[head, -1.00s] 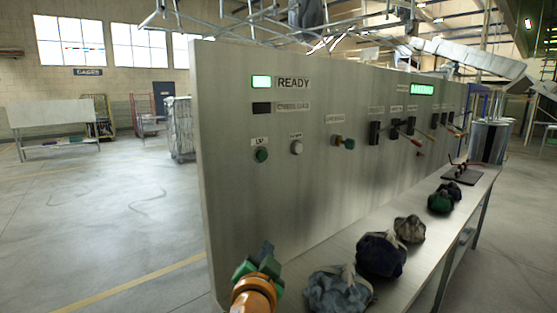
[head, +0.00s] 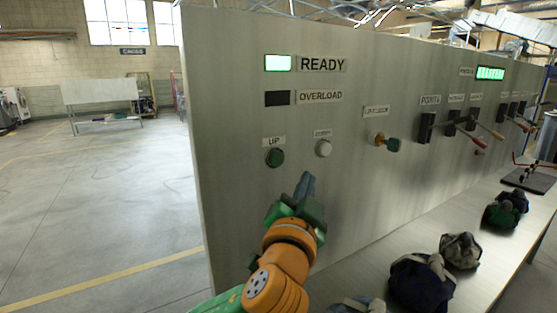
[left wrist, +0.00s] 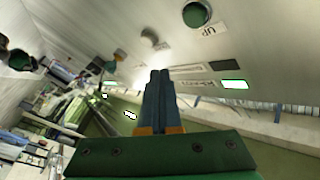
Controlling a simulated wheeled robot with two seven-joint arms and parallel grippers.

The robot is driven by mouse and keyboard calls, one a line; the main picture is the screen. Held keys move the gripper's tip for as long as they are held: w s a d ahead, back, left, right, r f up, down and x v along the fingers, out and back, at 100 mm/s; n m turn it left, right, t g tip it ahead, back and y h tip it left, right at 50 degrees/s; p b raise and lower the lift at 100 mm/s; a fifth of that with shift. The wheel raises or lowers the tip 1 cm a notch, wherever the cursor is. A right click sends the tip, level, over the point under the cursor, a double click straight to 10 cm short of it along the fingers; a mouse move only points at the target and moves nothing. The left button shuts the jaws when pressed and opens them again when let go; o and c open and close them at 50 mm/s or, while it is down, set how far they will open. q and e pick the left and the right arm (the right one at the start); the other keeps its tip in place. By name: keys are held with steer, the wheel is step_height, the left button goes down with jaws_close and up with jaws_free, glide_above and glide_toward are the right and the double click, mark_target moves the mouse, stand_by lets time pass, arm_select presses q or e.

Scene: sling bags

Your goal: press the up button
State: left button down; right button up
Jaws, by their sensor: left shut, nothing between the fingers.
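The up button (head: 275,158) is a round green button under an "UP" label on the upright grey panel (head: 230,215). It also shows at the top of the left wrist view (left wrist: 196,14), with its label beside it. My left gripper (head: 306,184) is shut and empty, its blue-grey fingers pointing up in front of the panel. In the head view the fingertips are a little right of and below the up button, under a white button (head: 323,148). They look apart from the up button. In the left wrist view the closed fingers (left wrist: 158,75) are at the centre. My right gripper is not in view.
A lit green READY lamp (head: 278,63) and a dark OVERLOAD lamp (head: 277,98) are above the buttons. A green-tipped knob (head: 388,142) and several levers are to the right. Dark bags (head: 422,281) lie on the bench (head: 365,270) below.

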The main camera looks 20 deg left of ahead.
mark_target(276, 159)
arm_select(q)
steer(key=shift+w+a+f, duration=0.1)
steer(key=shift+w+a, duration=1.2)
steer(key=shift+a, duration=0.25)
steer(key=shift+w+a, duration=1.3)
steer(key=shift+a, duration=0.2)
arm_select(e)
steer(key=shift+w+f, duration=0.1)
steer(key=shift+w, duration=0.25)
arm_select(q)
steer(key=shift+s, duration=0.1)
steer(key=shift+w+a, duration=0.3)
steer(key=shift+a, duration=0.05)
